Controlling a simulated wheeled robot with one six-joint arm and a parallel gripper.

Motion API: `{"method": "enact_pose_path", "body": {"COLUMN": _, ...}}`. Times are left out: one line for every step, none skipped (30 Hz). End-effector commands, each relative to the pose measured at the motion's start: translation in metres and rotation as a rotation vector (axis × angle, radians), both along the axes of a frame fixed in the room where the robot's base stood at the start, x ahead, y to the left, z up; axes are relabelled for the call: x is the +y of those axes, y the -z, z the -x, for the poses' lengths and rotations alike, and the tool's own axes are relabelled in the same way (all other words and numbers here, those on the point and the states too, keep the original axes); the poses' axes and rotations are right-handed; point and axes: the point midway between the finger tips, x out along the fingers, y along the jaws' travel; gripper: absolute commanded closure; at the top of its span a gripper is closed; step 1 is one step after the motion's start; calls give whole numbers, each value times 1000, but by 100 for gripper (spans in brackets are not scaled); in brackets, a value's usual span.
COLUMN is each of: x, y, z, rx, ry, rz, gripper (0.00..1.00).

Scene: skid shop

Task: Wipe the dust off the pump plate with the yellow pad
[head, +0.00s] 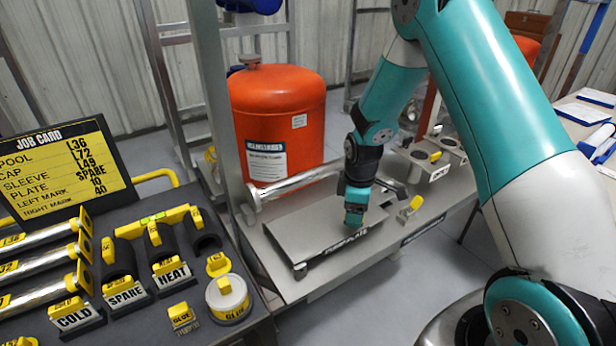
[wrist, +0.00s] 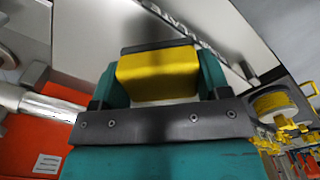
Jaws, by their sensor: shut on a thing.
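The pump plate (head: 305,237) is a flat grey metal plate with dark lettering along its front edge, lying on the skid. It also shows in the wrist view (wrist: 95,28), with part of its lettering. My gripper (head: 354,212) points down over the plate's front part, right of its middle. In the wrist view my gripper (wrist: 155,85) is shut on the yellow pad (wrist: 158,75), which has a dark strip along its far edge. The pad is low at the plate; I cannot tell whether it touches. I cannot make out dust clearly.
A bench with labelled fittings, a glue tin (head: 228,300) and a job card (head: 55,165) is at left. Blocks with a yellow-handled fitting (head: 411,207) sit at right.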

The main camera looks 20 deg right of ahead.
Motion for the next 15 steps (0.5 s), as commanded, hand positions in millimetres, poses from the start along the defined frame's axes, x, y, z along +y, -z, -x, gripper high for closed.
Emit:
{"method": "enact_pose_path", "body": {"x": 1, "y": -7, "z": 1, "rx": 2, "ry": -1, "rz": 0, "gripper": 60}}
{"method": "enact_pose_path", "body": {"x": 1, "y": -10, "z": 0, "rx": 2, "ry": -1, "rz": 0, "gripper": 60}}
{"method": "enact_pose_path", "body": {"x": 2, "y": -14, "z": 0, "rx": 2, "ry": -2, "rz": 0, "gripper": 60}}
{"method": "enact_pose_path", "body": {"x": 2, "y": -16, "z": 0, "rx": 2, "ry": -3, "rz": 0, "gripper": 60}}
{"method": "enact_pose_path", "body": {"x": 3, "y": -19, "z": 0, "rx": 2, "ry": -4, "rz": 0, "gripper": 60}}
{"method": "enact_pose_path", "body": {"x": 3, "y": -23, "z": 0, "rx": 3, "ry": -5, "rz": 0, "gripper": 60}}
{"method": "enact_pose_path", "body": {"x": 4, "y": -26, "z": 0, "rx": 4, "ry": -5, "rz": 0, "gripper": 60}}
{"method": "enact_pose_path", "body": {"x": 4, "y": -28, "z": 0, "rx": 4, "ry": -6, "rz": 0, "gripper": 60}}
{"method": "enact_pose_path", "body": {"x": 5, "y": -32, "z": -1, "rx": 4, "ry": -8, "rz": 0, "gripper": 60}}
{"method": "enact_pose_path", "body": {"x": 6, "y": -35, "z": -1, "rx": 4, "ry": -9, "rz": 0, "gripper": 60}}
{"method": "enact_pose_path", "body": {"x": 6, "y": -37, "z": -1, "rx": 4, "ry": -9, "rz": 0, "gripper": 60}}
{"method": "enact_pose_path", "body": {"x": 7, "y": -41, "z": -1, "rx": 2, "ry": -10, "rz": 0, "gripper": 60}}
{"method": "enact_pose_path", "body": {"x": 7, "y": -43, "z": -1, "rx": 2, "ry": -11, "rz": 0, "gripper": 60}}
{"method": "enact_pose_path", "body": {"x": 7, "y": -45, "z": -1, "rx": 2, "ry": -11, "rz": 0, "gripper": 60}}
{"method": "enact_pose_path", "body": {"x": 8, "y": -47, "z": -1, "rx": 2, "ry": -12, "rz": 0, "gripper": 60}}
